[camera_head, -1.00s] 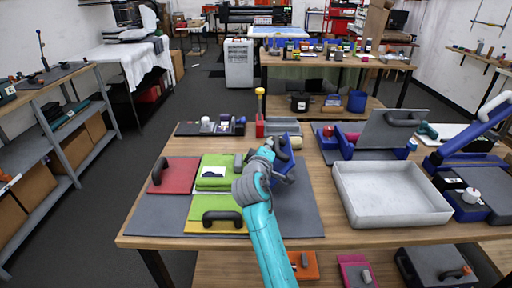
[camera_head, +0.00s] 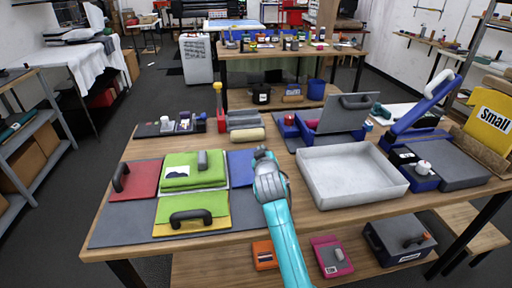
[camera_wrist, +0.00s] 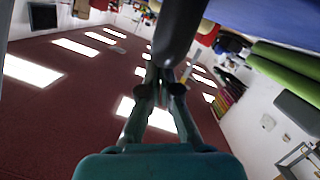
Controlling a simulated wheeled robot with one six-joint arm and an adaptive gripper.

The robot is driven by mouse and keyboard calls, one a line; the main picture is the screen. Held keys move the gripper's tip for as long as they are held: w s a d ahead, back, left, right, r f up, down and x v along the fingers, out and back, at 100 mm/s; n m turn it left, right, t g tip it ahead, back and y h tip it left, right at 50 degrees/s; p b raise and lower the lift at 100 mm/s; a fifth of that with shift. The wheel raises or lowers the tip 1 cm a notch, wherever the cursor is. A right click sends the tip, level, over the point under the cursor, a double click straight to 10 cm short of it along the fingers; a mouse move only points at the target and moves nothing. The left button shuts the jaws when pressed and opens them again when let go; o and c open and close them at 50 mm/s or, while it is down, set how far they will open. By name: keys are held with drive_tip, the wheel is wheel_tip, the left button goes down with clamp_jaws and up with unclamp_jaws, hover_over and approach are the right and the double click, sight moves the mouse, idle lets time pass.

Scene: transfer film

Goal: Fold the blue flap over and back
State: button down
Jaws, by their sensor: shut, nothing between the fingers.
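The blue flap (camera_head: 240,168) shows on the grey mat, right of the green panels, and looks flat or nearly flat. My arm hides its right part in the head view. In the wrist view the blue surface (camera_wrist: 270,18) fills the upper right. A dark handle (camera_wrist: 180,28) crosses the top middle, close in front of my fingers. My gripper (camera_head: 262,153) is at the flap's right side, shut and empty. Its fingers also show in the wrist view (camera_wrist: 160,80). I cannot tell whether they touch the handle.
The green panels (camera_head: 180,179) and a red panel (camera_head: 143,179) with handles lie left. A white tray (camera_head: 350,180) stands close right of my arm. A grey lidded blue box (camera_head: 340,115) is behind it. A beige roll (camera_head: 247,135) lies behind the mat.

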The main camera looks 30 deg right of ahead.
drive_tip(key=shift+s+d+f, duration=0.15)
drive_tip(key=shift+d+f, duration=0.3)
drive_tip(key=shift+f, duration=0.45)
drive_tip(key=shift+s, duration=0.1)
drive_tip(key=shift+s+a, duration=0.1)
drive_tip(key=shift+s, duration=0.1)
drive_tip(key=v, duration=1.1)
drive_tip(key=shift+s+a+r, duration=0.15)
drive_tip(key=shift+a+r, duration=0.05)
drive_tip(key=shift+r, duration=0.05)
drive_tip(key=shift+f, duration=0.1)
